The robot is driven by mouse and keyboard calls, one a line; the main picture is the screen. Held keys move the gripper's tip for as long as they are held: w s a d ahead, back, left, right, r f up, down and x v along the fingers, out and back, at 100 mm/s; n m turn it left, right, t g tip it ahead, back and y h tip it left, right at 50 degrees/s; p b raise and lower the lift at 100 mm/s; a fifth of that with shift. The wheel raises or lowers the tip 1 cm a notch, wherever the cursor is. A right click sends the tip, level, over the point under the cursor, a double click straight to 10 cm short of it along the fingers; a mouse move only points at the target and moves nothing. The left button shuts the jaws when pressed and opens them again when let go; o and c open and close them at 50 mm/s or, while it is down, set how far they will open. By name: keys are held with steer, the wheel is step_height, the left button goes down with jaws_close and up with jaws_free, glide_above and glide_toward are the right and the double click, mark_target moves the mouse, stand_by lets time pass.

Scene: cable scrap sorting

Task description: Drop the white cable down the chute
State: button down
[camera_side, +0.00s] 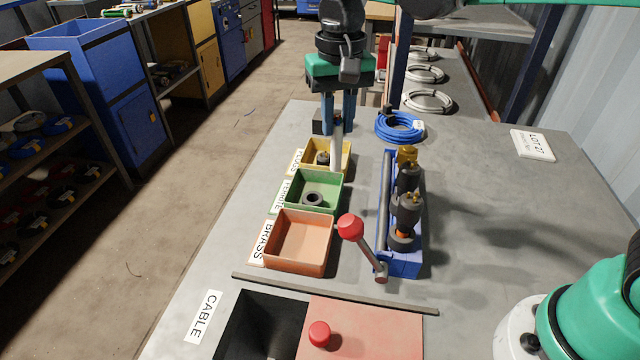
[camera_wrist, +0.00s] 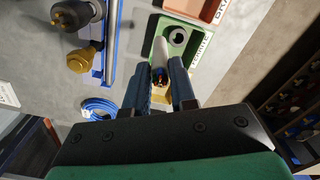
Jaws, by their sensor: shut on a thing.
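The white cable (camera_side: 337,152) hangs nearly upright from my gripper (camera_side: 338,118), beside the yellow bin. In the wrist view the white cable (camera_wrist: 158,50) sits between the blue fingers of my gripper (camera_wrist: 163,78), with bare coppery wire showing at its near end. The gripper is shut on it. The chute opening (camera_side: 252,328) is a dark square hole in the bench at the front, beside a label reading CABLE. A red cover (camera_side: 375,335) with a red knob (camera_side: 319,334) lies to its right, leaving the left part open. My gripper is far behind the chute.
Yellow (camera_side: 312,150), green (camera_side: 325,178) and orange BRASS (camera_side: 297,240) bins stand in a row between gripper and chute. A blue fixture (camera_side: 400,262) with a red-knobbed lever (camera_side: 352,228) stands right of them. A low strip (camera_side: 335,293) crosses before the chute. A blue coil (camera_side: 400,127) lies behind.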

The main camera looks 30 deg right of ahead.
steer(key=s+a+n, duration=0.3)
steer(key=s+a, duration=0.2)
steer(key=a, duration=0.3)
steer(key=s+a+n, duration=0.4)
steer(key=s+a, duration=0.2)
steer(key=a, duration=0.2)
step_height(320, 180, down, 9)
steer(key=shift+w, duration=0.2)
steer(key=shift+f, duration=0.15)
steer(key=shift+f, duration=0.45)
stand_by(0.4)
steer(key=c, duration=0.6)
jaws_free()
steer(key=shift+c, duration=0.2)
